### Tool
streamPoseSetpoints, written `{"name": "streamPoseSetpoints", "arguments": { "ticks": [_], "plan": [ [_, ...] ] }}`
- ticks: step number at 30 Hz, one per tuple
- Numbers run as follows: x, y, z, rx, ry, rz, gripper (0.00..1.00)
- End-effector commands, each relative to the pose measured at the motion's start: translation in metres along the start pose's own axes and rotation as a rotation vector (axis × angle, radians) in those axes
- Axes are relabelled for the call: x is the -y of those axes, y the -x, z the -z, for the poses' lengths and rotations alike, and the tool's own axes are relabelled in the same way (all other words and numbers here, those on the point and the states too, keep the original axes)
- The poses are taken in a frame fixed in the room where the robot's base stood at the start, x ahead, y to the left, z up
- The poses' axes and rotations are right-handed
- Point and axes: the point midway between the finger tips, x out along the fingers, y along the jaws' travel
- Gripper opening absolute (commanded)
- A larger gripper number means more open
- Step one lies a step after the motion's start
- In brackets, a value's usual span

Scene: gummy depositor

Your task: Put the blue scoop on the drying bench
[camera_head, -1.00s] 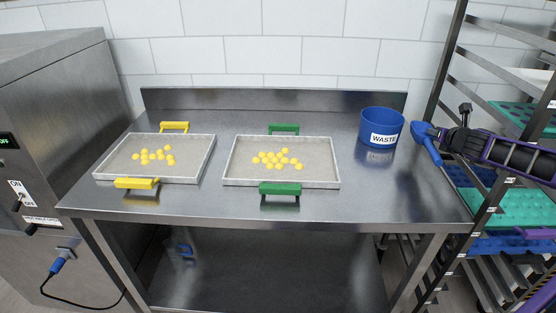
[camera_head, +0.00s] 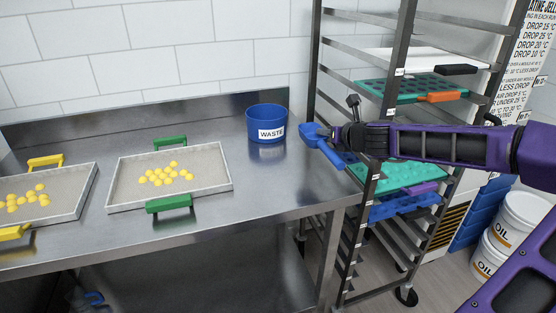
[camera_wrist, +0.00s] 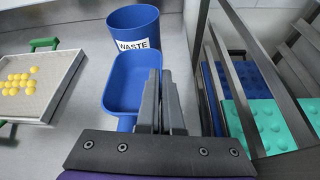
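The blue scoop (camera_head: 315,133) is at the end of my gripper (camera_head: 336,133), above the right end of the steel bench (camera_head: 235,205). Its bowl points left and its handle slants down to the right. In the wrist view the scoop's bowl (camera_wrist: 130,82) lies left of my fingers (camera_wrist: 162,88), which are close together and appear shut on its edge. The exact contact is hidden. No label marks the bench as the drying bench.
A blue waste bin (camera_head: 266,123) stands at the bench's back right, close to the scoop. A tray with green handles (camera_head: 169,203) and one with yellow handles (camera_head: 45,161) hold yellow gummies. A rack (camera_head: 392,85) with coloured moulds stands right. The bench's front right is clear.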

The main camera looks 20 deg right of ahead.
Motion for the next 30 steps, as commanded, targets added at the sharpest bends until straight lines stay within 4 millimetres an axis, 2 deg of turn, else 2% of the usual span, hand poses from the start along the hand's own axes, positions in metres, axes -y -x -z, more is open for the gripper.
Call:
{"name": "streamPoseSetpoints", "arguments": {
  "ticks": [7,14,20,30],
  "plan": [
    [0.007,-0.018,0.043,-0.001,-0.006,-0.004,0.00],
    [0.011,-0.025,0.060,-0.001,-0.002,-0.001,0.00],
    [0.015,-0.036,0.086,-0.001,-0.004,-0.002,0.00],
    [0.016,-0.038,0.090,-0.001,-0.001,-0.001,0.00]
  ]
}}
